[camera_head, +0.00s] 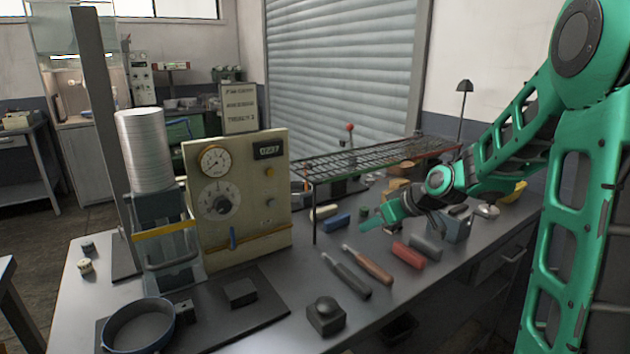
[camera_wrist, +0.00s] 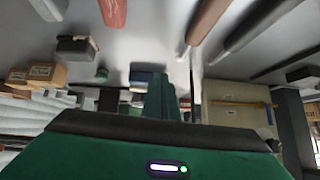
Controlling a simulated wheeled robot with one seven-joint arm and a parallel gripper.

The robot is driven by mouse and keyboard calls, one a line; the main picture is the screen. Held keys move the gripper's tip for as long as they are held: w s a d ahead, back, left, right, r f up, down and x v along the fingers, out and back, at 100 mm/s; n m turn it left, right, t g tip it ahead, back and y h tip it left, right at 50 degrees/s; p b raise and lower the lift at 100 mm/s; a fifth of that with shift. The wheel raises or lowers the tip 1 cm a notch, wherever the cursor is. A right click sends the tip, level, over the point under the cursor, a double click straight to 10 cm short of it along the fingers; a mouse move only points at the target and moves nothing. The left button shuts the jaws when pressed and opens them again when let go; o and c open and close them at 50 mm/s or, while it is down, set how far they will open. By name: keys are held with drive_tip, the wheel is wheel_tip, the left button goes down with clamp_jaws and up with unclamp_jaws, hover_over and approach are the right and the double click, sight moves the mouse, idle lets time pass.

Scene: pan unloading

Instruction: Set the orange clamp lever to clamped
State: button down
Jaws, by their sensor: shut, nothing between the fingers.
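An orange-yellow bar (camera_head: 163,230), which looks like the clamp lever, lies across the front of the stand under a tall stack of round metal pans (camera_head: 146,150). It tilts slightly up to the right. I cannot tell its clamp state from its look alone. My gripper (camera_head: 370,225) is shut and empty above the bench, well to the right of the bar and the beige panel. Its green fingers also show in the wrist view (camera_wrist: 161,97), apart from any object. I cannot clearly make out the bar in the wrist view.
The beige control panel (camera_head: 270,215) with dials and a blue lever (camera_head: 232,238) stands beside the stand. A wire rack (camera_head: 370,160) on legs is behind my gripper. A round pan (camera_head: 138,325) sits front left.

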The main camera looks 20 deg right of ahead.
drive_tip(key=w+r+t+y, duration=0.1)
drive_tip(key=w+t, duration=0.1)
drive_tip(key=w, duration=0.2)
drive_tip(key=w+a+r+n+t+y, duration=0.1)
drive_tip(key=w+r+t, duration=0.1)
drive_tip(key=w, duration=0.3)
drive_tip(key=w+r+t+y, duration=0.1)
drive_tip(key=w+t+y, duration=0.1)
drive_tip(key=w, duration=0.3)
drive_tip(key=shift+w+a+r+n, duration=0.2)
drive_tip(key=shift+a+r+n, duration=0.05)
drive_tip(key=shift+r+n, duration=0.05)
drive_tip(key=shift+w+d+r+t, duration=0.15)
drive_tip(key=shift+w+r+t, duration=0.15)
drive_tip(key=x, duration=1.4)
